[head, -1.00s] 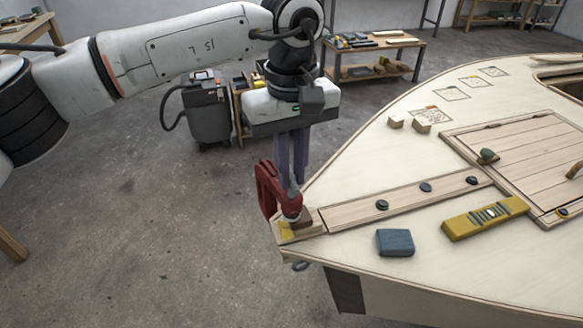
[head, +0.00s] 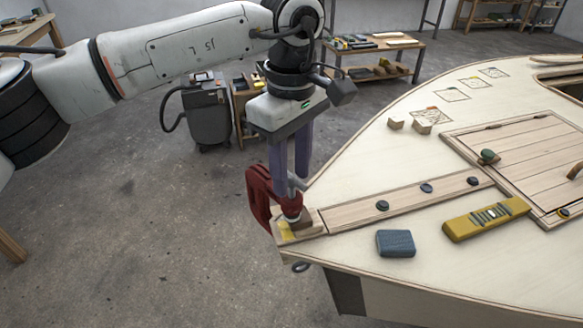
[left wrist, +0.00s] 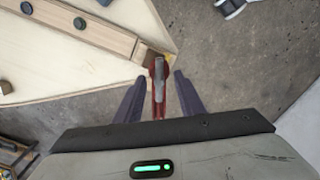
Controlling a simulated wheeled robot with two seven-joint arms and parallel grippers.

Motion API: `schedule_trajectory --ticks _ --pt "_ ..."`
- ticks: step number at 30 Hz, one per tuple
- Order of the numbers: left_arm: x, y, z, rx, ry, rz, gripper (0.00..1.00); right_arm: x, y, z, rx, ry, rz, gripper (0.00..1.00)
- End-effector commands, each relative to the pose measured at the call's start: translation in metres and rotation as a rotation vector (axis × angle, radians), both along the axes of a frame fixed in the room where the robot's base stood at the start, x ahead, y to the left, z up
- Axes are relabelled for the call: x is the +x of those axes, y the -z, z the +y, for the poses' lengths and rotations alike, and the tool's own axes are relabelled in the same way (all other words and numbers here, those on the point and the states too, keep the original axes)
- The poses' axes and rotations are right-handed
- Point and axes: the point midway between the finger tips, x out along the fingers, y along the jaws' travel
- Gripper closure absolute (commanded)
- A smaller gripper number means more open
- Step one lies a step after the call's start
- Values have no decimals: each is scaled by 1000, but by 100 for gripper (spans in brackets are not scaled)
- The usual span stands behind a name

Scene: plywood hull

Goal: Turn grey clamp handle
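A red clamp (head: 258,194) sits at the pointed tip of the plywood hull, over the near end of a wooden strip. Its grey handle (left wrist: 159,72) stands up between the two purple fingers of my left gripper (head: 291,176). In the left wrist view the left gripper (left wrist: 159,84) is open, with a finger on each side of the handle and a visible gap to both. In the head view the fingers partly cover the handle. A small brown block (head: 305,216) lies beside the clamp foot. My right gripper is in neither view.
On the hull deck (head: 350,160) lie a blue-grey block (head: 395,243), a yellow level (head: 486,218) and the strip (head: 400,203) with several dark knobs. A planked hatch (head: 520,160) is further right. Open floor (head: 150,230) lies left of the tip.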

Motion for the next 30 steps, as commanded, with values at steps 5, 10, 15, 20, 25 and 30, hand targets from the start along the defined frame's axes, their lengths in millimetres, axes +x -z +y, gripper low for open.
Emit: schedule_trajectory --ticks 5,10,15,20,25,30 --pt "0 0 0 -1 1 -1 65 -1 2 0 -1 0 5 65" --pt "1 -7 -1 -1 1 -3 65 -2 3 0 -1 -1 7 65" --pt "1 -35 -1 -2 0 -5 65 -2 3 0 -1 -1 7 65" --pt "1 -68 -1 -2 0 -4 65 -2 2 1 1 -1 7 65" --pt "0 -93 0 0 0 -2 65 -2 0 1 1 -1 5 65" --pt "0 -103 0 -1 1 -1 65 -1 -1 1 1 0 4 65"
